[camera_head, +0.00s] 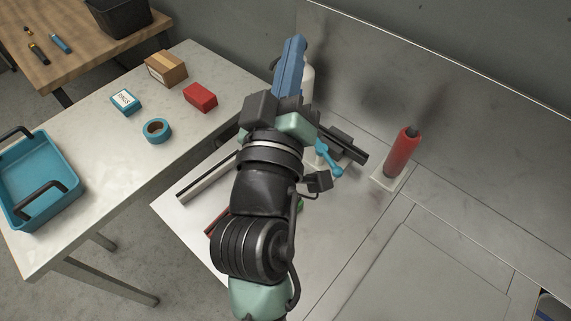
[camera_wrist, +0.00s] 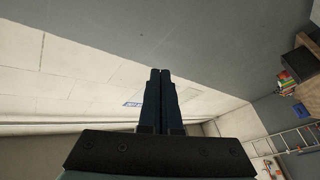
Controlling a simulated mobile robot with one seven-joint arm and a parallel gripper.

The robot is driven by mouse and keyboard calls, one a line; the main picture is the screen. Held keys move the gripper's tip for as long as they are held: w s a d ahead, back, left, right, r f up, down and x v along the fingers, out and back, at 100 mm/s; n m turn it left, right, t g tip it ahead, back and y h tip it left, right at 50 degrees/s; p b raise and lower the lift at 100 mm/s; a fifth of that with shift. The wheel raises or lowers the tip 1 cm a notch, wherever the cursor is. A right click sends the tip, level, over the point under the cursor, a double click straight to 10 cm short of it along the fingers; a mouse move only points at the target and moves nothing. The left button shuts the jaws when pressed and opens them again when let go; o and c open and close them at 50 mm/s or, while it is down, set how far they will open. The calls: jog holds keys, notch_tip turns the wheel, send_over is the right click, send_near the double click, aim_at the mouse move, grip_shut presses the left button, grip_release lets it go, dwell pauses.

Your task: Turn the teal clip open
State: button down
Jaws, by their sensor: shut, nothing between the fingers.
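The teal clip (camera_head: 328,159) shows in the head view just right of my wrist, next to a dark block on the pale bench. It is small and partly covered, so I cannot tell how far it is turned. My gripper (camera_head: 293,45) is up and beyond the clip, clear of it, with its blue fingers pointing toward the back wall. In the wrist view, my gripper (camera_wrist: 161,75) has its two fingers together with nothing between them. The clip is not in the wrist view.
A red bottle (camera_head: 402,152) stands right of the clip, and a pale bottle (camera_head: 308,75) is partly hidden behind my gripper. The left table holds a teal tray (camera_head: 68,193), teal tape (camera_head: 157,130), a red box (camera_head: 200,97) and a cardboard box (camera_head: 166,68).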

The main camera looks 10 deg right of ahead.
jog(key=s+f+n+g+b, duration=0.1)
jog(key=s+f+n, duration=0.1)
jog(key=f, duration=0.8)
jog(key=s+f+n+g+b, duration=0.2)
jog(key=s+f+n, duration=0.1)
jog(key=f, duration=0.7)
jog(key=s+f+n+g+b, duration=0.1)
jog(key=s+f+n+b, duration=0.1)
jog(key=f, duration=0.8)
jog(key=shift+s+f+g+h, duration=0.3)
jog(key=shift+s+f+g, duration=0.1)
jog(key=shift+s, duration=0.2)
jog(key=p+x, duration=0.2)
jog(key=x, duration=0.8)
jog(key=shift+a, duration=0.1)
jog(key=shift+w+d+f+p, duration=0.1)
jog(key=shift+w+d+p, duration=0.05)
jog(key=shift+d, duration=0.45)
jog(key=shift+w+d+f+p, duration=0.1)
jog(key=shift+w+d+p, duration=0.05)
jog(key=shift+d, duration=0.45)
jog(key=shift+w+d+f, duration=0.2)
jog(key=shift+d+f, duration=0.05)
jog(key=shift+d, duration=0.45)
